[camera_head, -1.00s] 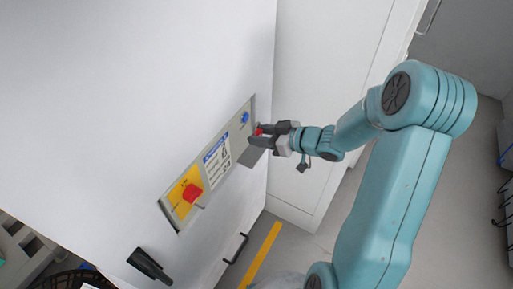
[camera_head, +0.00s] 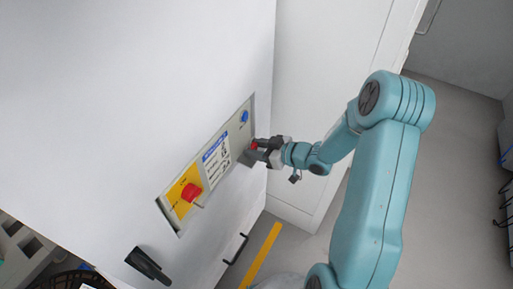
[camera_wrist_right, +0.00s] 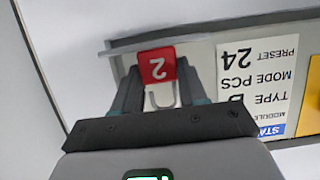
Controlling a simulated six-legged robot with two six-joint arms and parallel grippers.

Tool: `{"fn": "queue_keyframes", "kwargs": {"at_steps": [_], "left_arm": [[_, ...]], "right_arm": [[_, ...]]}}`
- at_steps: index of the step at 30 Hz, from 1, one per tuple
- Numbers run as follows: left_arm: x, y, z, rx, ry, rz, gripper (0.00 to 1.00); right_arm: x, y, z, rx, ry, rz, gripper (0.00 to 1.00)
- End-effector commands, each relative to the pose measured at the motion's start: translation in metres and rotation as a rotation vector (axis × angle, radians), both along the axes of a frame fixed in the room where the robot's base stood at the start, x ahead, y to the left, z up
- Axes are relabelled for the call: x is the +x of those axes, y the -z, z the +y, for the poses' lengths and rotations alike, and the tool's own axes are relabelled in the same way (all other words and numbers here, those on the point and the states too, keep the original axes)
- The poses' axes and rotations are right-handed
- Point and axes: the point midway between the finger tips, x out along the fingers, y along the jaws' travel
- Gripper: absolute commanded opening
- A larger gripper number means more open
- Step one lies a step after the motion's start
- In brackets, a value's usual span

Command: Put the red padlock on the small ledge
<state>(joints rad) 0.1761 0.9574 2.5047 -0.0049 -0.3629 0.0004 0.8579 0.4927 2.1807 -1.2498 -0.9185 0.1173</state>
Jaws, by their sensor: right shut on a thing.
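The red padlock (camera_wrist_right: 158,66), marked with a 2, shows in the right wrist view with its pale shackle between my fingers. In the head view the padlock (camera_head: 254,146) is a small red spot at the fingertips. My right gripper (camera_head: 259,150) is shut on it at the right end of the grey control panel; its fingers (camera_wrist_right: 158,92) also show in the wrist view. A grey strip (camera_wrist_right: 195,36), apparently the small ledge, runs just beyond the padlock in the wrist view. I cannot tell whether they touch. My left gripper is out of view.
The panel carries a red knob (camera_head: 191,191) on a yellow plate, a white label (camera_head: 216,161) and a blue button (camera_head: 244,116). It sits in a white cabinet face (camera_head: 170,80). A black handle (camera_head: 148,265) sticks out below left.

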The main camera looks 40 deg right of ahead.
Motion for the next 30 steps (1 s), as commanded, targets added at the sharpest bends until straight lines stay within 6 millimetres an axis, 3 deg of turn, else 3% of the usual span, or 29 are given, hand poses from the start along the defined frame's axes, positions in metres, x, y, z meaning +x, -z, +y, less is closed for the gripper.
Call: {"fn": "queue_keyframes", "kwargs": {"at_steps": [1,3,14,30], "left_arm": [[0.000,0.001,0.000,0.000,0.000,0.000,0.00],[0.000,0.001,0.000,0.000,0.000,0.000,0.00],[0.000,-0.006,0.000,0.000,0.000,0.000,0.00],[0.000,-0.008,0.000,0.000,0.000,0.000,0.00]], "right_arm": [[0.000,0.001,0.000,0.000,0.000,0.000,0.48],[0.000,0.001,0.000,0.000,0.000,0.000,0.67],[-0.001,-0.006,0.000,0.000,0.000,0.000,0.67],[-0.097,-0.043,-0.029,-0.001,0.004,0.001,0.67]]}}
